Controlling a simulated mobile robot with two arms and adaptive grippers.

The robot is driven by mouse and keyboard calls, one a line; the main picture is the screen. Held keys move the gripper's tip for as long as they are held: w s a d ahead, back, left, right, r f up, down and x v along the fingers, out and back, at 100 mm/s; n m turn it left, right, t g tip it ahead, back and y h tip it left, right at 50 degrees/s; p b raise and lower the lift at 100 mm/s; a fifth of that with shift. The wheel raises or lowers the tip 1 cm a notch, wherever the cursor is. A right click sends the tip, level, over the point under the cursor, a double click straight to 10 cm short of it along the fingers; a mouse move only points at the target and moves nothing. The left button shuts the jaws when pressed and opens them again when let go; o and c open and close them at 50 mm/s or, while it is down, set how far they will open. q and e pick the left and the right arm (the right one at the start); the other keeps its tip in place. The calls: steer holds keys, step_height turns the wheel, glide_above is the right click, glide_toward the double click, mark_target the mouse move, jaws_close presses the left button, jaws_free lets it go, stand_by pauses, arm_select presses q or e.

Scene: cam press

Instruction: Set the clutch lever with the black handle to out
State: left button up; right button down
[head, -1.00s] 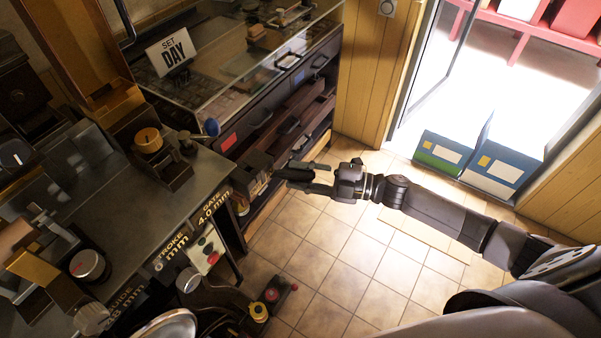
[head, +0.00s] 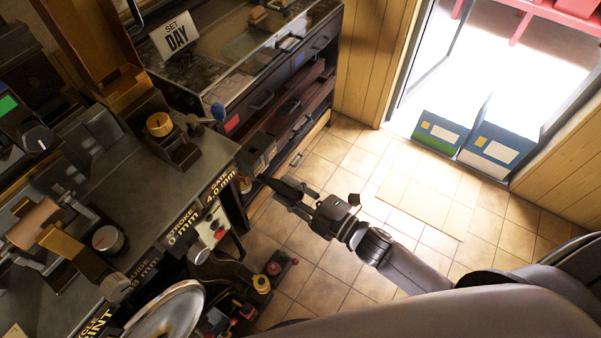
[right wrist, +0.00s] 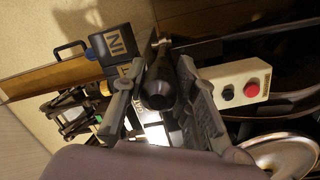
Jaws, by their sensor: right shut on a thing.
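My right gripper (head: 278,190) is in front of the press bench in the head view, its fingers pointing up and left. In the right wrist view the gripper (right wrist: 162,98) is shut on the black handle (right wrist: 158,88) of the clutch lever, with one finger on each side of it. A dark block (right wrist: 112,46) marked IN stands to the left of the handle. A second label below it is partly hidden by the left finger and cannot be read. In the head view the lever is mostly hidden by the gripper. My left gripper is not in view.
A pale button box (right wrist: 240,84) with a red and a black button is right of the gripper. A big round metal disc (head: 166,314) stands at the bottom left. A drawer cabinet (head: 300,82) is behind. Tiled floor (head: 345,185) to the right is free.

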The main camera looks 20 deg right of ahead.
steer(key=shift+s+a+m+t+h, duration=0.5)
steer(key=shift+s+a+m+h, duration=0.25)
steer(key=shift+s+a, duration=0.3)
steer(key=c, duration=1.2)
jaws_free()
steer(key=shift+a, duration=0.1)
steer(key=shift+c, duration=0.2)
steer(key=v, duration=1.2)
steer(key=shift+f, duration=0.1)
